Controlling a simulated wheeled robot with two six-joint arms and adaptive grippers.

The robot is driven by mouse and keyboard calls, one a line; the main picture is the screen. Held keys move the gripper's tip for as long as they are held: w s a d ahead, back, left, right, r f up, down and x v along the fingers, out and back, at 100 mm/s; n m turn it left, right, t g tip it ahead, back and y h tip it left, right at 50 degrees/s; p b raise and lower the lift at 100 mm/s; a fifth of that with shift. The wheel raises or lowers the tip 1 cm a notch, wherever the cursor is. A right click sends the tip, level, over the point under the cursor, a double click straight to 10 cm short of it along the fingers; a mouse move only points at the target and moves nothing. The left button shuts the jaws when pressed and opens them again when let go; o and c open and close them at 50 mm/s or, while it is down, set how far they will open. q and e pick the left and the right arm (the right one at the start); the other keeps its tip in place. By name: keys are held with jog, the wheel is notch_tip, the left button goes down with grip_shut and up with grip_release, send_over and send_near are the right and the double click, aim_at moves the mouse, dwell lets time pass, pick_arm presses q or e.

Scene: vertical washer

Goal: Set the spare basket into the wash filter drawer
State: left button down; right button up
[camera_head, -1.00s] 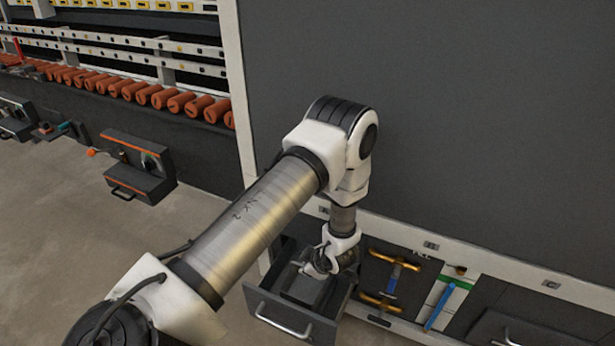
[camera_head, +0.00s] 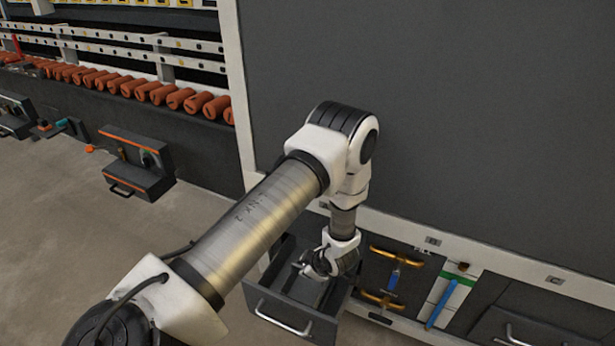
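The wash filter drawer (camera_head: 327,322) is a dark grey open drawer, pulled out at the foot of the large grey panel, with a metal handle (camera_head: 284,319) on its front. My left arm reaches down from the lower left, and its gripper (camera_head: 314,268) is over and partly within the drawer opening. The fingers are small, dark and partly covered by the wrist, so I cannot tell whether they are open or shut. I cannot make out the spare basket; the gripper and wrist cover part of the drawer's inside. My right gripper is not in view.
Right of the drawer are brass-coloured handles (camera_head: 397,256) and a blue lever (camera_head: 444,303). Another dark panel with a handle (camera_head: 515,335) is at lower right. A small dark box (camera_head: 136,170) stands at left below a row of orange cylinders (camera_head: 175,98). The floor (camera_head: 120,250) between is clear.

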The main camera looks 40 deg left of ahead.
pick_arm(q)
jog(key=shift+f+b, duration=0.5)
jog(key=shift+f, duration=0.4)
jog(key=c, duration=1.2)
grip_release()
jog(key=v, duration=1.2)
jog(key=shift+r, duration=0.1)
